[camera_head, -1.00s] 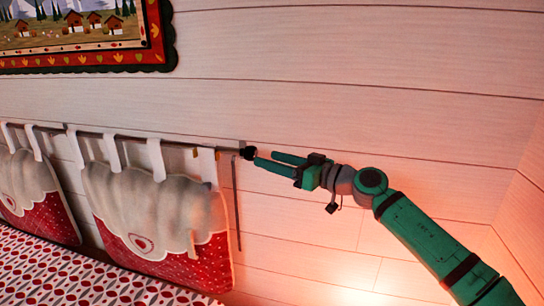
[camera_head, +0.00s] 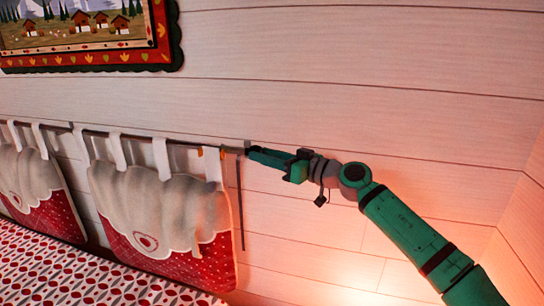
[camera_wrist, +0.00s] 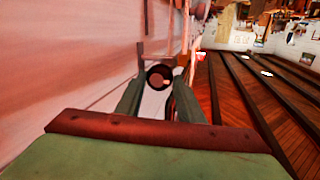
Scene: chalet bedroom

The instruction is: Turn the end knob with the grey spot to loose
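The dark round end knob (camera_head: 247,150) sits at the right end of the curtain rod (camera_head: 140,138) on the wall. In the wrist view the knob (camera_wrist: 152,70) faces the camera as a dark disc with a small pale spot near its middle. My gripper (camera_head: 256,154) reaches it from the right, its fingers nearly one behind the other in the head view. In the wrist view my gripper's fingers (camera_wrist: 160,84) stand apart, one on each side of the knob. They look open around it; contact is not clear.
White-and-red fabric panels (camera_head: 165,215) hang from the rod by loops. A thin dark rod (camera_head: 240,205) hangs on the wall below the knob. A framed picture (camera_head: 172,45) is at upper left, a patterned bed cover (camera_head: 80,275) below. The wall at right is bare.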

